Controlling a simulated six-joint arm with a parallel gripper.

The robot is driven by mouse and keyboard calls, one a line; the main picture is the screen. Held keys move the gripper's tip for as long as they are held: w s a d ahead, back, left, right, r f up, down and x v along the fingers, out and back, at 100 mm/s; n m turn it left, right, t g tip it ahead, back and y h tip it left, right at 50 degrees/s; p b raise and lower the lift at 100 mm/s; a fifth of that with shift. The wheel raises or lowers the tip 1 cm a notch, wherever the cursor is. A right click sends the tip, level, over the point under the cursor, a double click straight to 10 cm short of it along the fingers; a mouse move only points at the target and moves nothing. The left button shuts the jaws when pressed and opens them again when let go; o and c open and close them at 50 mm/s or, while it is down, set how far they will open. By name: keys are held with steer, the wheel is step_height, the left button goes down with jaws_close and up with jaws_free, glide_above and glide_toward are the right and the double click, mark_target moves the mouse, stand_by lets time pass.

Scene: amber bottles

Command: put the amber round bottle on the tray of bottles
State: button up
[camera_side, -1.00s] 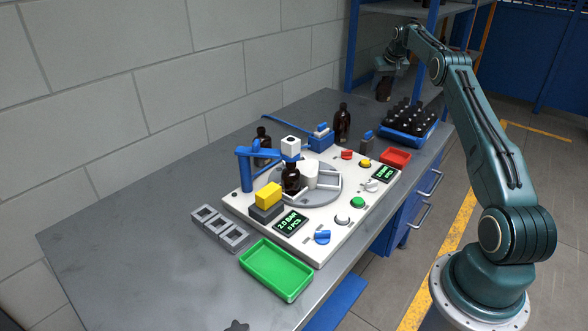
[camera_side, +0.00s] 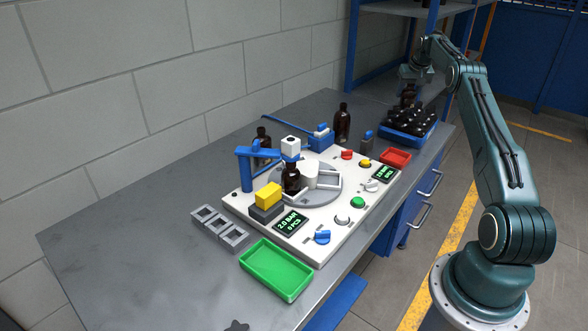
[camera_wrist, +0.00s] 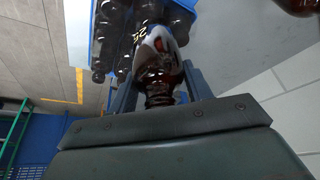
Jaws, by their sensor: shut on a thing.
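My gripper (camera_side: 411,80) is at the far right end of the bench, shut on an amber round bottle (camera_side: 407,97). The bottle hangs upright over the back part of the blue tray of bottles (camera_side: 403,138).
A tall amber bottle (camera_side: 342,124) stands left of the tray. A red bin (camera_side: 395,159), a grey block with a blue top (camera_side: 366,142) and the white machine panel (camera_side: 330,232) lie nearer. A blue shelf post (camera_side: 353,45) rises behind.

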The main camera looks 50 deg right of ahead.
mark_target(407, 99)
steer(key=shift+f, duration=1.6)
steer(key=shift+f, duration=0.15)
steer(key=o, duration=1)
steer(key=v, duration=1.2)
steer(key=shift+a, duration=0.1)
